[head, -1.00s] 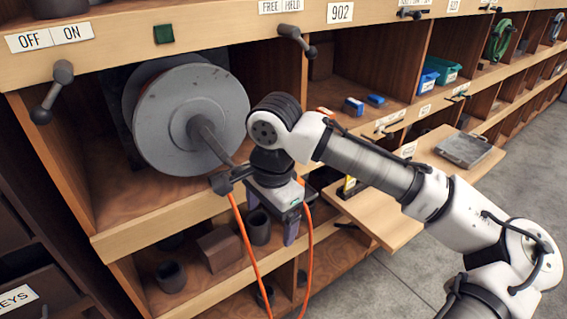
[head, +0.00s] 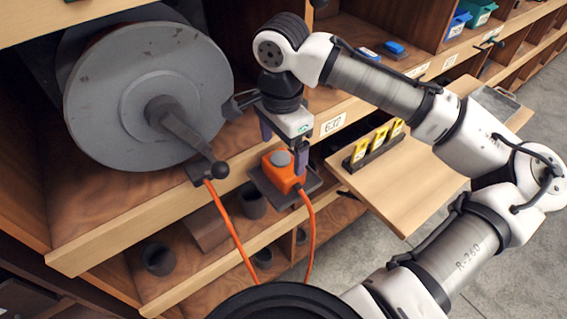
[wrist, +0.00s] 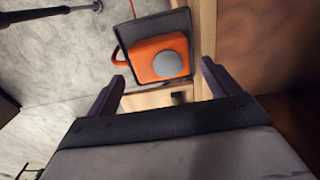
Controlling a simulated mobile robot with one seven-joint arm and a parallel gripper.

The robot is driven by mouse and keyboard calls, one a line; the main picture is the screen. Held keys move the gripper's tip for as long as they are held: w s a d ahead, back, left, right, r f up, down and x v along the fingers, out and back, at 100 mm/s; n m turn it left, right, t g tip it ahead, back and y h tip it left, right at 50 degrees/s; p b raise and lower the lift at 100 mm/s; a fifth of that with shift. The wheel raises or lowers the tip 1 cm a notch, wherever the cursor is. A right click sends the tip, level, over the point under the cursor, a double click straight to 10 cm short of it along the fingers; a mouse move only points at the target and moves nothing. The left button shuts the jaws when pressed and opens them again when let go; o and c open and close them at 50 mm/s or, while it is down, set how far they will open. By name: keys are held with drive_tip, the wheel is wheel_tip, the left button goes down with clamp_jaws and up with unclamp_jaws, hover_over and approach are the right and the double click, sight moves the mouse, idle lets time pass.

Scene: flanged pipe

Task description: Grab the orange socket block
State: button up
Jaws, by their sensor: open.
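The orange socket block (head: 281,177), with a round grey face on top, sits in a dark tray (head: 262,190) at the shelf's front edge. In the wrist view the block (wrist: 160,47) lies ahead between my fingers, with its tray (wrist: 125,36) around it. My gripper (head: 284,150) is open and empty, pointing down with its fingers close above the block in the head view. I cannot tell whether the right finger touches it. An orange cable (head: 311,235) hangs down from the block.
A large grey reel (head: 145,85) with a crank handle (head: 185,135) stands left of my gripper. A second orange cable (head: 230,232) hangs from a dark bracket. To the right, a wooden pull-out board (head: 400,195) holds a rack of yellow items (head: 378,140).

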sight(283, 163)
drive_tip(key=shift+w+d+f+b, duration=0.1)
drive_tip(key=shift+d+f+b, duration=0.05)
drive_tip(key=shift+f+b, duration=2.65)
drive_tip(key=c, duration=0.9)
drive_tip(key=shift+r, duration=0.15)
drive_tip(key=shift+c, duration=0.2)
